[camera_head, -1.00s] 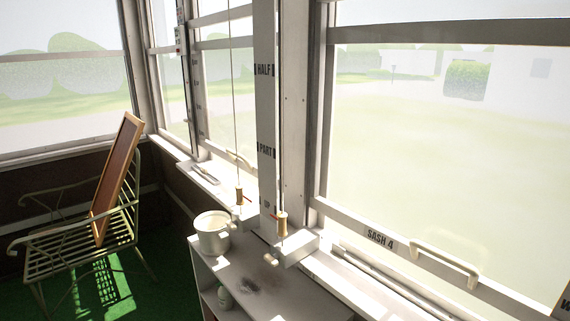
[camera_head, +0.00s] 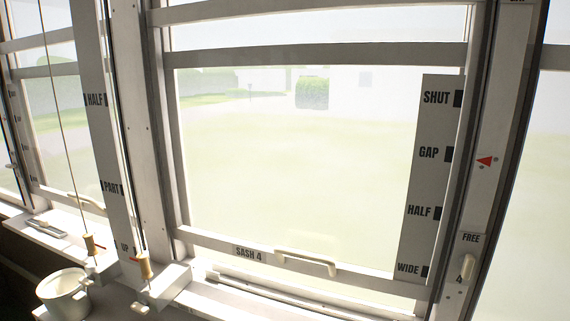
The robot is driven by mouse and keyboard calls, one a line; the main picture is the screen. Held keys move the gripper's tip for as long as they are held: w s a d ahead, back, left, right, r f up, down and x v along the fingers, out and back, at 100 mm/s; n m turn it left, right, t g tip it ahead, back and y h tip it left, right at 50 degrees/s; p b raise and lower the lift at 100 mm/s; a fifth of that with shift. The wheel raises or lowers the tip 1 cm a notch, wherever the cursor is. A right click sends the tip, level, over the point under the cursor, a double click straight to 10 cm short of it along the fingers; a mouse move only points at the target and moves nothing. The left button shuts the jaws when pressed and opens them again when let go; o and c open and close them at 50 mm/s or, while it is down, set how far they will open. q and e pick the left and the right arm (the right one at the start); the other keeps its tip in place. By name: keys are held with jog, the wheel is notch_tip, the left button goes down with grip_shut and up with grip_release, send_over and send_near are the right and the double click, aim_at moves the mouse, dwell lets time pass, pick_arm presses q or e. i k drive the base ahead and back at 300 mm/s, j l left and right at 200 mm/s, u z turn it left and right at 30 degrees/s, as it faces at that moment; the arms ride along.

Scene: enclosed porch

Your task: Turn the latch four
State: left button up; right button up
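A small pale latch (camera_head: 466,268) marked 4 sits low on the right-hand post of the sash 4 window, below a FREE label (camera_head: 470,238). Its handle looks roughly upright, leaning slightly. Sash 4 (camera_head: 350,274) has a lower rail with a cream pull handle (camera_head: 306,262). A red pointer (camera_head: 486,161) on the post points left, near the level of GAP. Neither of my grippers is in view.
At lower left are a white pot (camera_head: 63,296) and two cords with wooden toggles, one on the left (camera_head: 91,244) and one on the right (camera_head: 145,266). A second scale strip (camera_head: 98,130) hangs there. The sill (camera_head: 240,302) runs below sash 4. Another window (camera_head: 530,200) lies to the right.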

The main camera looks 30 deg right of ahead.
aim_at(468, 261)
jog(key=z, duration=2.05)
